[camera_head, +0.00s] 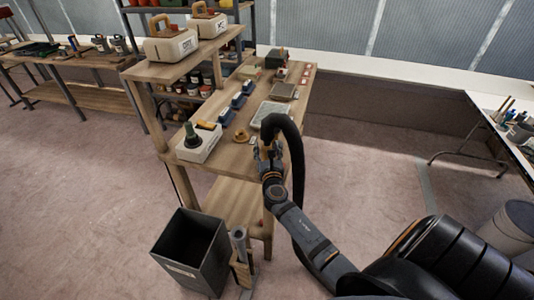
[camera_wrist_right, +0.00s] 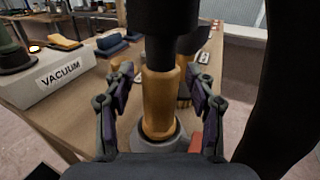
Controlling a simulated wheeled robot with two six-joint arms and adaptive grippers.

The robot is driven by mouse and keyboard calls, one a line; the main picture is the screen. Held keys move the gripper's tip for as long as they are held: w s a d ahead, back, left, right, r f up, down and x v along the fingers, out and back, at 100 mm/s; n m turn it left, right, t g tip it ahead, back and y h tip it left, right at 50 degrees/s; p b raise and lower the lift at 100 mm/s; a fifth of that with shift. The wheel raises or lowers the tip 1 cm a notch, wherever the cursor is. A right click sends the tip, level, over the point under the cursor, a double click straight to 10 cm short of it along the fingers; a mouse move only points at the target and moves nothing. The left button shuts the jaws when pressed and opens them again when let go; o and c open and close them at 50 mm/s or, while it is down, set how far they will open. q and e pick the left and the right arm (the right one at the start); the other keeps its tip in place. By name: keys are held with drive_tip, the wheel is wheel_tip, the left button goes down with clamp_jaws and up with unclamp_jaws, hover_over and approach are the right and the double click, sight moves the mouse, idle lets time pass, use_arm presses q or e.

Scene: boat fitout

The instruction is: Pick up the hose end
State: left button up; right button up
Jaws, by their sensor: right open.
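The hose end is an orange-brown cylindrical cuff (camera_wrist_right: 160,104) under a thick black hose (camera_wrist_right: 165,35). In the right wrist view it stands upright between the two fingers of my right gripper (camera_wrist_right: 162,88), with a gap showing on both sides. Its lower end meets a grey round piece (camera_wrist_right: 166,142); whether it sits in it or in front of it I cannot tell. In the head view my right gripper (camera_head: 263,152) is at the bench's near right edge, and the black hose (camera_head: 284,124) arches above it. My left gripper is not in view.
The wooden bench (camera_head: 238,152) bears a white box marked VACUUM (camera_wrist_right: 62,80), which also shows in the head view (camera_head: 199,143), plus blue items (camera_head: 225,116) and trays. A grey bin (camera_head: 192,252) stands on the floor. The hose hangs close along my right arm.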

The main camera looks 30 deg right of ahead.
drive_tip(key=shift+s+r, duration=0.1)
drive_tip(key=shift+s, duration=0.05)
drive_tip(key=shift+c, duration=0.9)
clamp_jaws()
wheel_tip(320, 180, up, 13)
drive_tip(key=p, duration=0.5)
wheel_tip(320, 180, up, 15)
drive_tip(key=p, duration=0.2)
